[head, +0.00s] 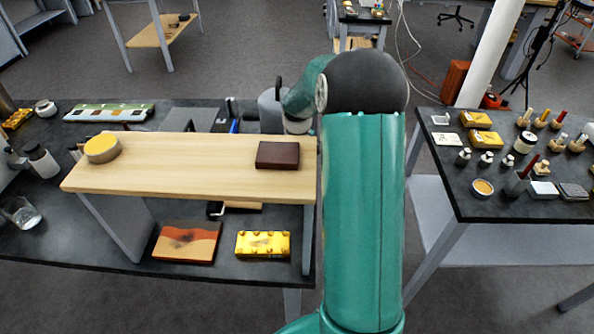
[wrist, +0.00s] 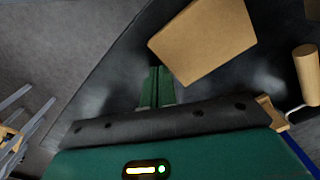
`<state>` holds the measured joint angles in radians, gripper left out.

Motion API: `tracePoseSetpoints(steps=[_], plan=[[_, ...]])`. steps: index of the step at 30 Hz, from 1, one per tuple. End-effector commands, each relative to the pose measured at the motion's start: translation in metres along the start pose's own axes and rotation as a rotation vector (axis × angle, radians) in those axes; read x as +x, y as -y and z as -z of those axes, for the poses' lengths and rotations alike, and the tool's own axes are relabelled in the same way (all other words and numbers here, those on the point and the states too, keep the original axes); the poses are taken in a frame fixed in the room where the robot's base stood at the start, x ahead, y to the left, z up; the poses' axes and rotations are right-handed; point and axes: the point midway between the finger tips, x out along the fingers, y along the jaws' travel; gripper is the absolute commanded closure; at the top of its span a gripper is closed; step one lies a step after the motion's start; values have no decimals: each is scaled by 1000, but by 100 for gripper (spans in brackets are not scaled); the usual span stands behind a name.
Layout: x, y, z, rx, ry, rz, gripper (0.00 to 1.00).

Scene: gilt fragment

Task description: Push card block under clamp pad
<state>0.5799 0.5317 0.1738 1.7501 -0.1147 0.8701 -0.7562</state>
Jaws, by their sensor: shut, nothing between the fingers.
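In the wrist view, my gripper (wrist: 157,74) is shut and empty, its two green fingers side by side above the dark tabletop. A plain tan block, which looks like the card block (wrist: 205,42), lies just beyond and to the right of the fingertips. A small gap seems to show between fingers and block. I cannot tell whether they are at the same height. I cannot make out the clamp pad for certain in either view. In the head view, the gripper's fingers and the tan block are hidden behind the raised wooden shelf (head: 200,172) and my arm.
A dark brown block (head: 277,155) and a round yellow-topped piece (head: 102,148) sit on the shelf. Two painted panels lie underneath. A tan roller (wrist: 306,74) lies right of the block. A blue handle (wrist: 300,152) is near the gripper. A side table (head: 470,200) holds many small items.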

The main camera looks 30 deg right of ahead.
Motion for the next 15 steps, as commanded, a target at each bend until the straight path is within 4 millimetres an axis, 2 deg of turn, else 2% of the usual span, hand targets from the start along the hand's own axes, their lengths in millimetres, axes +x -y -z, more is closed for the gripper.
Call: tracePoseSetpoints(steps=[15], plan=[[0,10,-6,0,0,0,100]])
